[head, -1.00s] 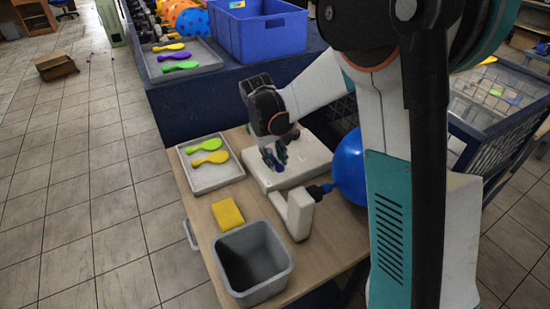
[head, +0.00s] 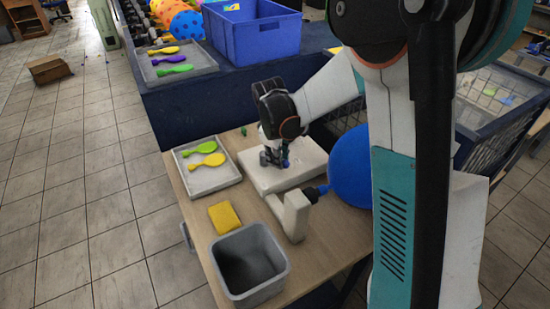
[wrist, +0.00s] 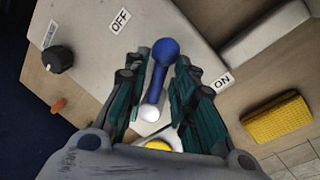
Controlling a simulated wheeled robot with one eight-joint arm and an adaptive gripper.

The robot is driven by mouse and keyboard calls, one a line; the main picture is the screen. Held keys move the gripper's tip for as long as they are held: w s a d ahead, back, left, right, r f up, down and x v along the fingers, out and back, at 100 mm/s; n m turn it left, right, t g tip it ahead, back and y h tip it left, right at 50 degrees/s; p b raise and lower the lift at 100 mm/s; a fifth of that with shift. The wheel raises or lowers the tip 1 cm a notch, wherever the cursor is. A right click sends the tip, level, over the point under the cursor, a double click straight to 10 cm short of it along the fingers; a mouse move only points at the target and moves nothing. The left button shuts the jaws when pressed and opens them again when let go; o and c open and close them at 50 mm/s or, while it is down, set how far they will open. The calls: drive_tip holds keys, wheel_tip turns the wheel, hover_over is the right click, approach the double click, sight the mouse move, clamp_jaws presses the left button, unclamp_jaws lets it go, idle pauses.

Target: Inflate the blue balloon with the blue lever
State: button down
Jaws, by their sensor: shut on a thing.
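The blue lever (wrist: 157,84) stands on the white machine (head: 258,178) and has a round blue knob. In the wrist view it lies between the teal fingers of my gripper (wrist: 162,62), which is shut on it. An OFF label is at the upper left of the lever and an ON label at the right. In the head view my gripper (head: 273,157) is low over the machine top and mostly hides the lever.
A tray (head: 212,182) with green and yellow balloons, a yellow sponge (head: 224,217) and a grey bin (head: 250,267) are on the table left and in front of the machine. A black knob (wrist: 60,60) is on the machine. A blue crate (head: 252,32) stands behind.

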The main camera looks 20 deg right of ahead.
drive_tip(key=n, duration=0.2)
drive_tip(key=w+d+n, duration=0.1)
drive_tip(key=w+n, duration=0.1)
drive_tip(key=n, duration=0.1)
drive_tip(key=shift+d+n+t+y, duration=0.3)
drive_tip(key=shift+d+y, duration=0.1)
drive_tip(key=n, duration=0.1)
drive_tip(key=w+n, duration=0.1)
drive_tip(key=n, duration=0.1)
drive_tip(key=shift+w+d+y, duration=0.25)
drive_tip(key=shift+w+y, duration=0.05)
drive_tip(key=shift+w, duration=0.05)
drive_tip(key=shift+w+n+y+p, duration=0.15)
drive_tip(key=shift+w+n, duration=0.2)
drive_tip(key=shift+n, duration=0.5)
drive_tip(key=shift+w+n+y+p, duration=0.15)
drive_tip(key=shift+w+n, duration=0.2)
drive_tip(key=shift+n, duration=0.5)
drive_tip(key=c, duration=1.6)
unclamp_jaws()
wheel_tip(320, 180, up, 12)
drive_tip(key=s, duration=0.2)
drive_tip(key=shift+d, duration=0.2)
drive_tip(key=shift+s+f, duration=0.1)
